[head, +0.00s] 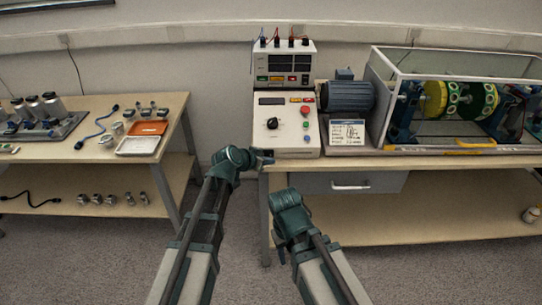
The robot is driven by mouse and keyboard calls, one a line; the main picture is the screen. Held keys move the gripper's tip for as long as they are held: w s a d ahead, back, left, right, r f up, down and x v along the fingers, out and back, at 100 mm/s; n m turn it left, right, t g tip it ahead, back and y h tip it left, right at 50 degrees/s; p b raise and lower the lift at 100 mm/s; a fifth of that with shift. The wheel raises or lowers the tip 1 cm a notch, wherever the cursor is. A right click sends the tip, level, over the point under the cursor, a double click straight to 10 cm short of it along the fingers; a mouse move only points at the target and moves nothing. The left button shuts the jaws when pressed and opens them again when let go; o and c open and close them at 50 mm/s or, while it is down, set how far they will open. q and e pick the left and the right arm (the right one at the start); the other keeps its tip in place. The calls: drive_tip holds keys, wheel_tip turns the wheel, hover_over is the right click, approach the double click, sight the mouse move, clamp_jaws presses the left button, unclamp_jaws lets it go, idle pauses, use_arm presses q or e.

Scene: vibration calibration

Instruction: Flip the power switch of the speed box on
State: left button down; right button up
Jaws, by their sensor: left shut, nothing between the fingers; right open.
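The speed box (286,145) is a white sloped box at the left end of the right bench. Its face has a dark display (271,101), a black knob (272,123) and red, green and blue buttons on the right. I cannot tell which part is the power switch. My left gripper (267,159) is shut and empty at the box's lower left corner, and I cannot tell if it touches. My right gripper (287,196) is open and empty, lower and in front of the bench; its fingers are mostly hidden.
A meter unit (283,66) stands behind the speed box. A motor (347,97), a printed card (347,132) and a clear-walled rotor rig (450,105) stand to the right. The left bench (85,155) holds an orange tray (147,128), a white tray (137,146) and sensors. A floor gap separates the benches.

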use_arm(q)
drive_tip(key=shift+w, duration=0.1)
drive_tip(key=shift+w, duration=0.35)
drive_tip(key=shift+w+d, duration=0.1)
drive_tip(key=shift+w, duration=0.2)
idle(0.8)
drive_tip(key=shift+s, duration=0.1)
drive_tip(key=shift+s, duration=0.65)
drive_tip(key=s, duration=0.5)
drive_tip(key=shift+a, duration=0.4)
idle(0.4)
